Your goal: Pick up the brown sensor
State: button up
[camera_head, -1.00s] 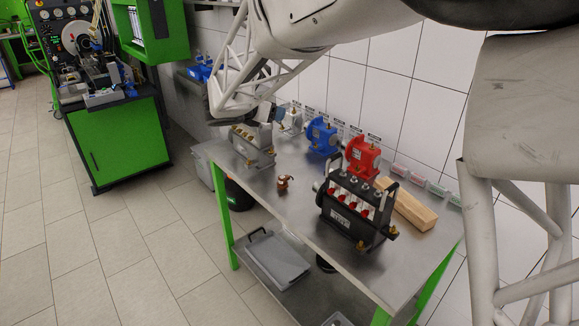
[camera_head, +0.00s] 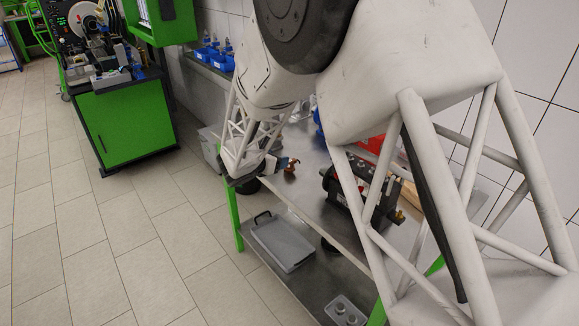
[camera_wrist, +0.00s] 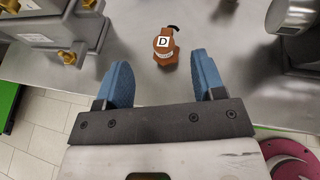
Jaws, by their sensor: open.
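The brown sensor (camera_wrist: 165,48) stands on the steel table in the wrist view, with a white label marked D and a short black piece at its top. It also shows as a small copper-brown thing on the table in the head view (camera_head: 290,165). My gripper (camera_wrist: 164,82) is open and empty, its two blue fingers spread wide. The sensor lies beyond the fingertips, between their lines, and neither finger appears to touch it. In the head view my gripper (camera_head: 284,163) is at the table's left edge beside the sensor, partly hidden by my arm.
A grey pump with brass fittings (camera_wrist: 60,28) stands left of the sensor, and a dark grey metal body (camera_wrist: 298,45) stands to the right. A black pump (camera_head: 345,190) is farther along the table (camera_head: 312,192).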

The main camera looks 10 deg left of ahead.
aim_at(290, 166)
notch_tip(290, 166, down, 2)
dwell(0.4)
jog(key=shift+x, duration=1.25)
jog(key=shift+w+d, duration=0.1)
jog(key=shift+x, duration=2.55)
jog(key=shift+f, duration=0.1)
jog(key=shift+c, duration=0.3)
jog(key=c, duration=1)
